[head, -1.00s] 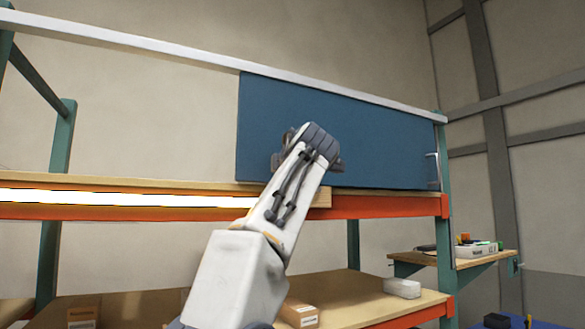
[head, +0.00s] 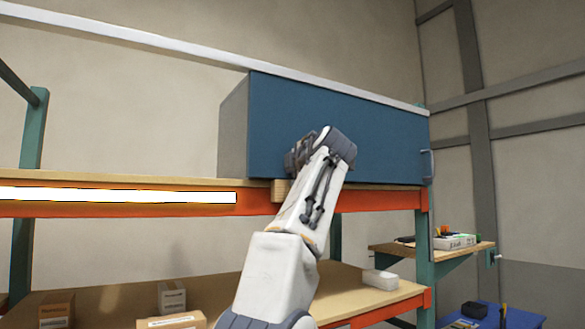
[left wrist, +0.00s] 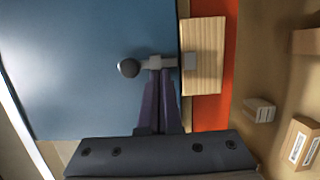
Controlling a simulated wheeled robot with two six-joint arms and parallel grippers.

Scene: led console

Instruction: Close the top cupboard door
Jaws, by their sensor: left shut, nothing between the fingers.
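The cupboard's blue door (head: 385,135) spans its front on the upper shelf, with a handle (head: 428,165) at its right end. The cupboard's grey left side (head: 233,130) shows. I cannot tell whether the door is fully shut. My left gripper (head: 303,150) is in front of the door's lower left part. In the left wrist view, its fingers (left wrist: 158,85) are shut and empty over the blue door (left wrist: 80,60). A dark round knob (left wrist: 128,68) on a grey bar shows at the fingertips; what it is fixed to is unclear. My right gripper is out of view.
A wooden block (head: 280,190) sits at the shelf's front edge below the door; it also shows in the left wrist view (left wrist: 203,55). An orange shelf beam (head: 380,201) runs below. Cardboard boxes (head: 172,297) stand on the lower shelf. A side table (head: 450,248) is at right.

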